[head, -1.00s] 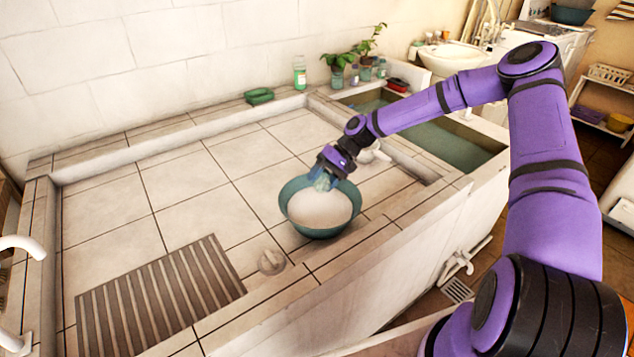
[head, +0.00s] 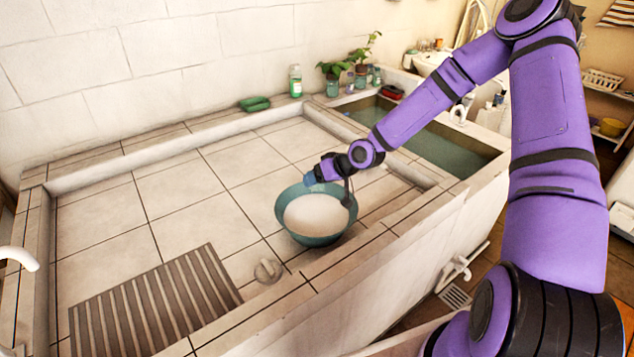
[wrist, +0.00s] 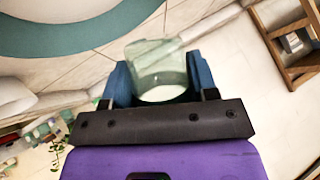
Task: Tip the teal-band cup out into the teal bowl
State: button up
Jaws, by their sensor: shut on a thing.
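The teal bowl (head: 284,222) stands on the tiled counter in the head view, with a pale white surface inside. Its teal rim also curves across the upper left of the wrist view (wrist: 95,44). My gripper (head: 312,178) is just above the bowl's far rim, with its blue fingers pointing left. In the wrist view, the blue fingers are shut on a clear, greenish cup (wrist: 158,60). Something whitish shows at the cup's near end. I cannot make out a teal band. In the head view the cup is mostly hidden by my gripper.
A slatted grey rack (head: 150,305) lies at the counter's front left. A small round knob (head: 268,270) sits near the front ledge. A green dish (head: 255,104), a green bottle (head: 295,81) and potted plants (head: 333,76) line the back. Middle-left tiles are clear.

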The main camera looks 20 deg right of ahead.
jog(key=shift+r+n+t, duration=0.3)
jog(key=shift+t, duration=0.3)
jog(key=r+n+t, duration=0.1)
jog(key=t, duration=0.1)
jog(key=w+r+n+t, duration=0.1)
jog(key=r+t, duration=0.1)
jog(key=shift+w+d+r, duration=0.1)
jog(key=shift+r, duration=0.1)
